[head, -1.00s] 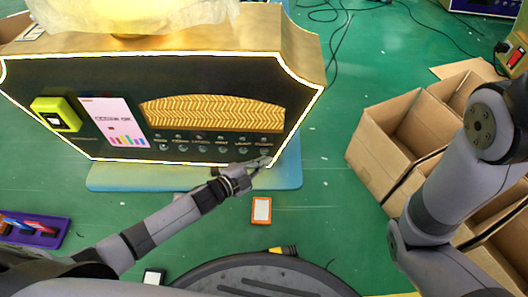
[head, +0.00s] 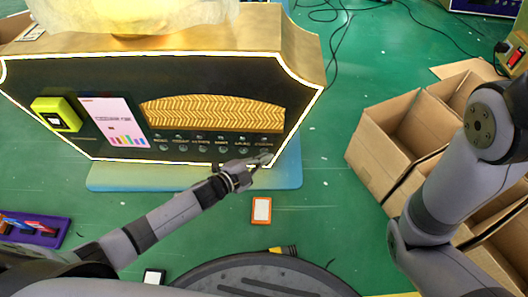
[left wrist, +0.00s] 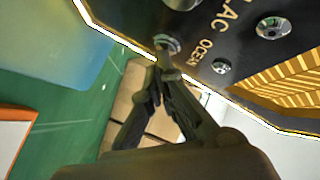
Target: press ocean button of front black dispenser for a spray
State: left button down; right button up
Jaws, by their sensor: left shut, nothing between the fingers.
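The black dispenser (head: 100,75) has a gold top and a glowing white edge, with a row of labelled buttons along its lower front. The ocean label (left wrist: 198,55) is readable in the left wrist view. The ocean button (left wrist: 167,42), a round metal one, sits beside the label near the panel's lit edge; a smaller metal knob (left wrist: 221,67) is on the label's other side. My left gripper (head: 268,157) is shut and empty, its tips (left wrist: 161,61) at the ocean button and partly covering it. I cannot tell whether they press it. My right gripper is out of view.
A blue base (head: 290,170) lies under the dispenser. An orange-framed card (head: 261,210) lies on the green floor in front. Open cardboard boxes (head: 375,150) stand to the right. A purple tray (head: 45,240) is at the left.

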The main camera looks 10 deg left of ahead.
pick_arm(q)
jog(key=shift+w, duration=0.25)
dwell(0.3)
jog(key=shift+s, duration=0.15)
jog(key=shift+s+d+p, duration=0.1)
jog(key=shift+s+p, duration=0.35)
jog(key=shift+s, duration=0.3)
jog(key=shift+s+d+p, duration=0.2)
jog(key=shift+s+p, duration=0.35)
jog(key=shift+s, duration=0.7)
jog(key=shift+s+d+p, duration=0.2)
jog(key=shift+s+p, duration=0.3)
jog(key=shift+s, duration=0.7)
jog(key=shift+r, duration=0.1)
